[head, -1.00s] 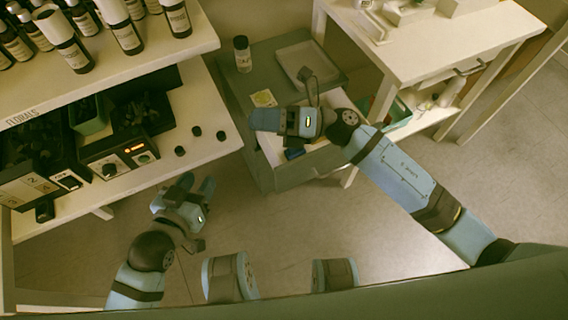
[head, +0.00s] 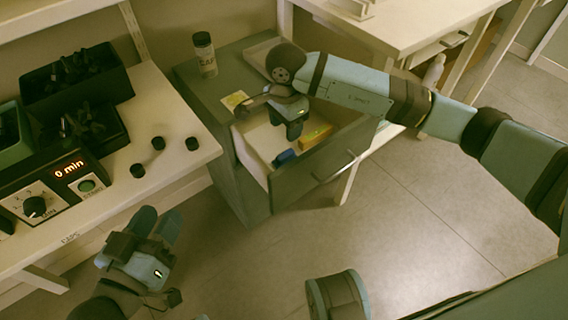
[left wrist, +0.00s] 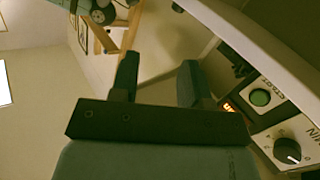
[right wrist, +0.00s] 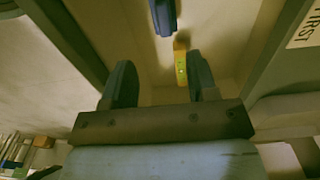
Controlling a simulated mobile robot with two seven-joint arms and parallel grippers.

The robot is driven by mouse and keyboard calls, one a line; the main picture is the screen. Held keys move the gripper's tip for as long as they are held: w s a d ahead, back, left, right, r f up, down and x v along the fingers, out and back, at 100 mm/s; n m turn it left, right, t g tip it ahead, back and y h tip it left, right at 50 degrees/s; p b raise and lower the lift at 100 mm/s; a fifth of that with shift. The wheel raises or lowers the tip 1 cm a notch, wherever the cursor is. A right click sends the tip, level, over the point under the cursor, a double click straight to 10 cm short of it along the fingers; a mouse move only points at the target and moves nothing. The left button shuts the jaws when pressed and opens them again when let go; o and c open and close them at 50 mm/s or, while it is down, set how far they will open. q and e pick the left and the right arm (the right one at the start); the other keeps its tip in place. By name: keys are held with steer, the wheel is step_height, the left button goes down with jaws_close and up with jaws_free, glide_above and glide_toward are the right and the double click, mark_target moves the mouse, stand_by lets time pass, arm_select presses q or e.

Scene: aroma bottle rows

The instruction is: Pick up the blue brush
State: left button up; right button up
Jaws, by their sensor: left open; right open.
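The blue brush (head: 284,157) lies in the open drawer (head: 254,157), near its front left. In the right wrist view the brush (right wrist: 163,18) shows only in part at the top edge, ahead of the fingers. My right gripper (head: 292,134) points down into the drawer, beyond the brush and apart from it. It is open, with nothing between its fingers (right wrist: 160,80). My left gripper (head: 157,224) is open and empty, in front of the shelf bench and away from the drawer; its fingers also show in the left wrist view (left wrist: 158,75).
A yellow object (head: 316,137) lies in the drawer to the right of the brush. A dark-capped bottle (head: 205,55) and a yellow note (head: 235,99) are on the cabinet top. A timer box (head: 50,190) and dark caps stand on the left bench. Floor in front is clear.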

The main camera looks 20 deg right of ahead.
steer(key=b, duration=0.2)
glide_above(285, 153)
steer(key=f, duration=0.5)
steer(key=shift+s+a+f, duration=0.1)
steer(key=shift+s+f, duration=0.15)
steer(key=shift+s, duration=0.15)
steer(key=f+b, duration=0.1)
steer(key=f, duration=0.2)
steer(key=f+b, duration=0.1)
steer(key=f, duration=0.1)
steer(key=shift+w+f+b, duration=0.3)
steer(key=shift+w+b, duration=0.05)
arm_select(q)
steer(key=m, duration=0.1)
steer(key=w+a+m, duration=0.1)
steer(key=w+t, duration=0.1)
steer(key=shift+w+a+f+m+h, duration=0.1)
steer(key=shift+a+f+m+h, duration=0.05)
steer(key=shift+f+m+h, duration=0.2)
steer(key=shift+f, duration=0.1)
arm_select(e)
jaws_close()
